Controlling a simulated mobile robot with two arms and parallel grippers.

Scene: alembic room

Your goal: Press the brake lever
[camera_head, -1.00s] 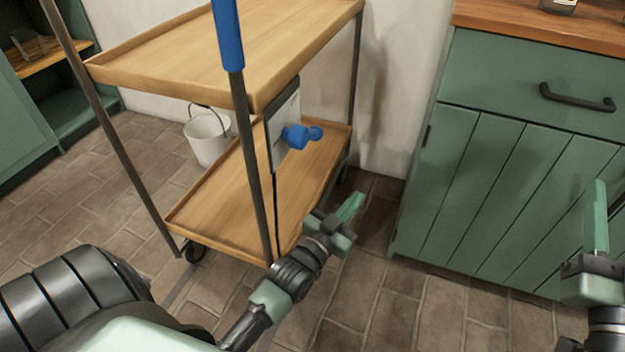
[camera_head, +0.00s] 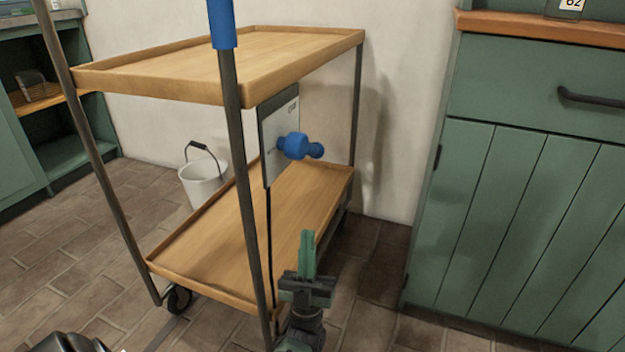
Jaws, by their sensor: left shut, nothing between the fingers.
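A blue lever with a round knob (camera_head: 298,146) sticks out from a grey-white plate (camera_head: 279,137) on the near end of a wooden two-shelf cart. My left gripper (camera_head: 308,236) points up, its green fingers shut and empty. In the picture it is below the blue lever and apart from it, in front of the lower shelf (camera_head: 215,222). My right gripper is out of the picture.
The cart's dark posts (camera_head: 240,150) and blue handle grip (camera_head: 222,24) stand just left of the lever. A green cabinet (camera_head: 500,200) stands to the right. A white bucket (camera_head: 203,182) sits behind the cart. Tiled floor is open between cart and cabinet.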

